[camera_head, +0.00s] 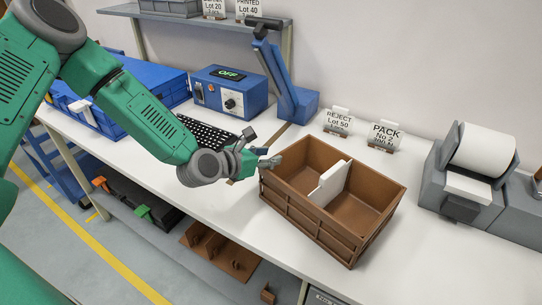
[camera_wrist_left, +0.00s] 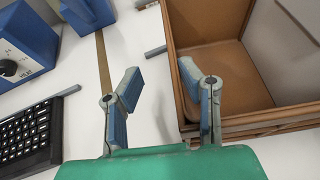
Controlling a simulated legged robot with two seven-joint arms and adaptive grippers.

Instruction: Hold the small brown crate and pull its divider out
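The small brown crate (camera_head: 320,225) stands on the white table, open at the top. A white divider (camera_head: 330,184) stands upright across its middle and rises above the rim. The wrist view shows the crate (camera_wrist_left: 235,75) at the right, with the pale divider (camera_wrist_left: 290,40) beyond its near compartment. My left gripper (camera_head: 264,150) is open at the crate's far left corner. In the left wrist view its fingers (camera_wrist_left: 162,75) are spread, with one overlapping the crate's edge and the other outside over the table. I cannot tell whether it touches the crate. My right gripper is not in view.
A black keyboard (camera_head: 205,134) lies left of the crate, near a blue control box (camera_head: 228,92) and a blue stand (camera_head: 285,85). REJECT (camera_head: 338,123) and PACK (camera_head: 384,134) signs stand behind it. A grey roll printer (camera_head: 470,175) is at right. The front right table is clear.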

